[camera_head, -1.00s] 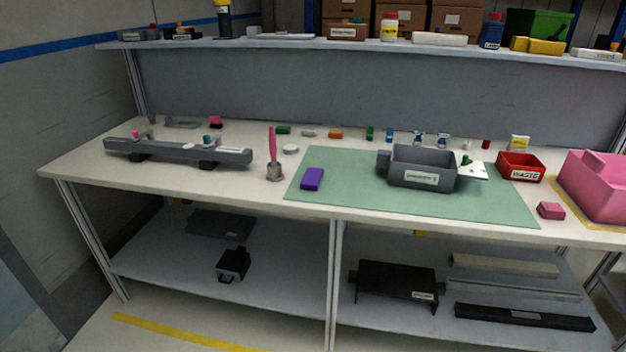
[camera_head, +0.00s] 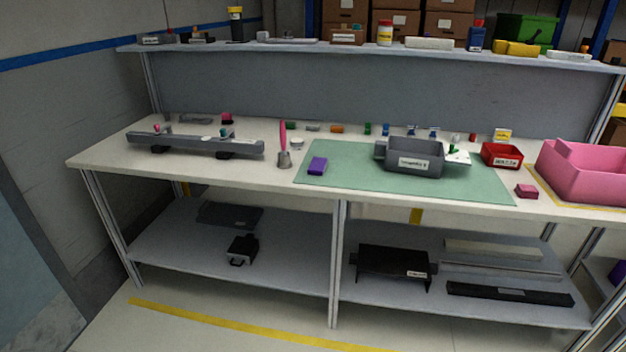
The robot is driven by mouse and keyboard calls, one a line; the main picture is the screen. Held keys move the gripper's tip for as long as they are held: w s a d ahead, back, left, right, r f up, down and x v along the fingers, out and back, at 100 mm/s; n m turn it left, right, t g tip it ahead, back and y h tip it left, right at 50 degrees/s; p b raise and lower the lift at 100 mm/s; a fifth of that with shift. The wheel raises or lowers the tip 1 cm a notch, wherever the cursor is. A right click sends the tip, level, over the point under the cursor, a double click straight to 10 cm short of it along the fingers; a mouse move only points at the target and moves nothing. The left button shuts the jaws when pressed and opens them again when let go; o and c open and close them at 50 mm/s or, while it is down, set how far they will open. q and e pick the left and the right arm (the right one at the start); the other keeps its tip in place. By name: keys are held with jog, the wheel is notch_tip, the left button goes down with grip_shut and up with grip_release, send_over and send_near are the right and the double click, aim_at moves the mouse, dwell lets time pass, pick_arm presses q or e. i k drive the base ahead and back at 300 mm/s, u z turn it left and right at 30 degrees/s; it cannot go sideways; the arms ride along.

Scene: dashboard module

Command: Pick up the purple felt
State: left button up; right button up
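The purple felt (camera_head: 318,166) is a small purple block lying on the left part of the green mat (camera_head: 430,189) on the workbench. Nothing touches or covers it. Neither of my grippers shows in the head view.
A grey bin (camera_head: 414,158) stands on the mat to the right of the felt. A long grey bar (camera_head: 195,144) lies at the left. A red waste bin (camera_head: 502,155) and a pink bin (camera_head: 585,175) are at the right.

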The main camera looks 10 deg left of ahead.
aim_at(318, 166)
jog(key=u, duration=0.5)
jog(key=i, duration=0.9)
jog(key=u, duration=0.4)
